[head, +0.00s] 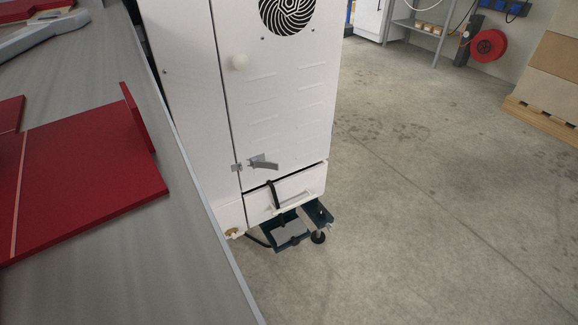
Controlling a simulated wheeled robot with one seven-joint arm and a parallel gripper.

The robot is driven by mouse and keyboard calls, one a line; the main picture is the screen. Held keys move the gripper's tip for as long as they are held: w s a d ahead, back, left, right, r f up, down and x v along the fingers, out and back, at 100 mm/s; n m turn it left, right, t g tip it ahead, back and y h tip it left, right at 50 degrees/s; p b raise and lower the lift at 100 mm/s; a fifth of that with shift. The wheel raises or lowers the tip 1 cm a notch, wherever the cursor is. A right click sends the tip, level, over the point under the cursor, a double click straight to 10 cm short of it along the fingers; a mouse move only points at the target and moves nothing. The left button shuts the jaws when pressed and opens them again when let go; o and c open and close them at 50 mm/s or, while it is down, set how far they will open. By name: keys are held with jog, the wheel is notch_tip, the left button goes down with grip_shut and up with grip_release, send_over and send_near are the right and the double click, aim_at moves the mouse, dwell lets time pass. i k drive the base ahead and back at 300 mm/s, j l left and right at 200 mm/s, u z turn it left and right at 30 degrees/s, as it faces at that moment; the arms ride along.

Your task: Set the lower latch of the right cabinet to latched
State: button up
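The white cabinet (285,120) stands upright in the middle of the head view, beyond the grey table edge. A grey metal latch (263,163) sits low on its door, across the seam on the door's left side. Its lever points to the right, nearly level, and a small bracket (237,167) sits at the seam. I cannot tell for sure from this view whether the latch is engaged. The door looks flush with the cabinet front. My gripper is not in view, and nothing is seen touching the latch.
A grey table (120,255) with red panels (90,190) fills the left. Floor at right is clear.

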aim_at(259, 164)
jog(key=i+l, duration=0.1)
jog(key=l, duration=0.2)
jog(key=i+l, duration=0.1)
jog(key=l, duration=0.2)
jog(key=i+l, duration=0.15)
jog(key=l, duration=0.2)
jog(key=i+l, duration=0.1)
jog(key=i, duration=0.2)
jog(key=i+l+u, duration=0.1)
jog(key=i, duration=0.2)
